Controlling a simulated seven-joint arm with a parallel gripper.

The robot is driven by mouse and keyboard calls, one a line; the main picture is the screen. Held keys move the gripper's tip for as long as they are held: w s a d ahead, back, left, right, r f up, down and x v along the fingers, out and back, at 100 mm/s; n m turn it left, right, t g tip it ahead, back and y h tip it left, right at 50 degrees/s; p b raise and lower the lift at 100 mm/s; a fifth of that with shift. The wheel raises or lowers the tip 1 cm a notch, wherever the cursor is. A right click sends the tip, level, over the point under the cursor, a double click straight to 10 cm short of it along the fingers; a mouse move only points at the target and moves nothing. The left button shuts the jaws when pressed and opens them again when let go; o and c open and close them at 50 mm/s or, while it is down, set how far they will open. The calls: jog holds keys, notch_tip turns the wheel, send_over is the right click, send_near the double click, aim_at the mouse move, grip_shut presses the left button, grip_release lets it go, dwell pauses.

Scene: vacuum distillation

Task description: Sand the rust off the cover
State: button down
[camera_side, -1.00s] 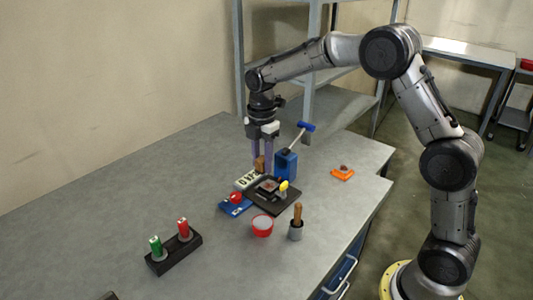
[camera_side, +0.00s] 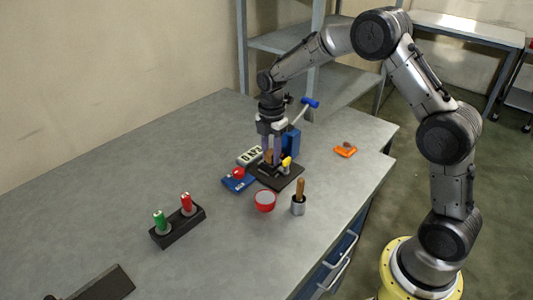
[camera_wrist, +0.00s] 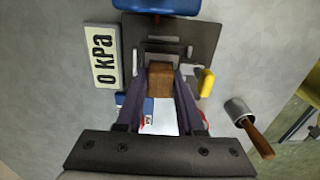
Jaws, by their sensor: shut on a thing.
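My gripper (camera_side: 272,158) is shut on a brown block (camera_wrist: 160,82), which sits between the fingertips in the wrist view. The block is low over the black plate (camera_side: 279,182), which also shows in the wrist view (camera_wrist: 200,45). The fingers and block hide most of the middle of this plate, where the cover is, so I see no rust now. I cannot tell whether the block touches the cover. A yellow knob (camera_wrist: 207,82) stands at the plate's edge, right of the block in the wrist view.
A blue box (camera_side: 291,142) with a blue-handled lever stands behind the plate. A white kPa display (camera_wrist: 102,56) is beside the plate. A red bowl (camera_side: 264,201), a grey cup (camera_side: 298,205) with a wooden handle and a blue item (camera_side: 237,181) are nearby.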

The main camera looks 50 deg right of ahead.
jog(key=d, duration=0.3)
jog(key=shift+d, duration=0.15)
jog(key=shift+a, duration=2.6)
jog(key=shift+a+r, duration=0.15)
jog(key=shift+r, duration=0.5)
jog(key=shift+a+r, duration=0.15)
jog(key=shift+r, duration=3.3)
